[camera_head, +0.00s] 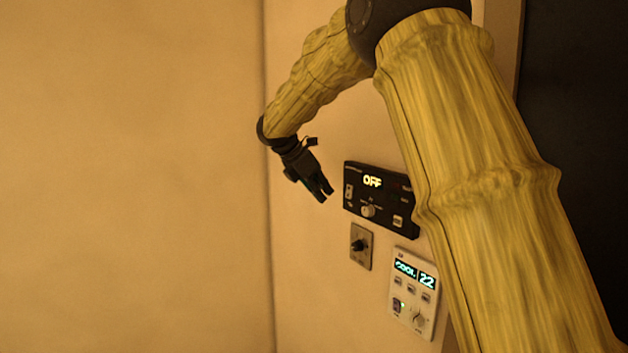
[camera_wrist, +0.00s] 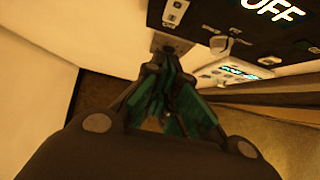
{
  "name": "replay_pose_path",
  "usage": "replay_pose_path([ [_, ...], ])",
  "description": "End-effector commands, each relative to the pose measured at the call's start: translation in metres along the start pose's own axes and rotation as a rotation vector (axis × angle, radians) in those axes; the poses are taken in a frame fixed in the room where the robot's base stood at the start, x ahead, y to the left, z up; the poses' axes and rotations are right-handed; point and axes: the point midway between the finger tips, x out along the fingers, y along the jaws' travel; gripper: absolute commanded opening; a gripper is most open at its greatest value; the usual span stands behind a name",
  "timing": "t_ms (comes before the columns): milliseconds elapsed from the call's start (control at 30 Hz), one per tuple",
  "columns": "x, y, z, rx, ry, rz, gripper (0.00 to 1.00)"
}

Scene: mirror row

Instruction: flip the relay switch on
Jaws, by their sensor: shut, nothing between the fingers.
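A black control panel (camera_head: 384,188) is on the wall with a lit display reading OFF; it also shows in the wrist view (camera_wrist: 236,20). A small light switch (camera_head: 348,191) sits at the panel's left end, and it shows in the wrist view (camera_wrist: 175,12). The labels are too small to read, so I cannot tell whether this is the relay switch. My gripper (camera_head: 326,196) is shut and empty, just left of the panel, pointing down and right. In the wrist view my fingers (camera_wrist: 164,60) appear below the panel's left end. Contact cannot be told.
A small metal plate with a black knob (camera_head: 360,246) is below the panel. A white thermostat (camera_head: 413,292) reading COOL 22 is lower right. The wall left of the panel (camera_head: 305,270) is clear up to the corner. My arm covers the area right of the panel.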

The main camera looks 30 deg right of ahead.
Motion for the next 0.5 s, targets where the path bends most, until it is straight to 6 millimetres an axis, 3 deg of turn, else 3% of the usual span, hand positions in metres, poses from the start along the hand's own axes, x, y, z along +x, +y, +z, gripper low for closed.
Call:
replay_pose_path([
  [133, 0.025, -0.001, 0.000, 0.000, 0.001, -0.003, 0.00],
  [500, 0.050, 0.000, 0.027, 0.001, 0.000, 0.001, 0.00],
])
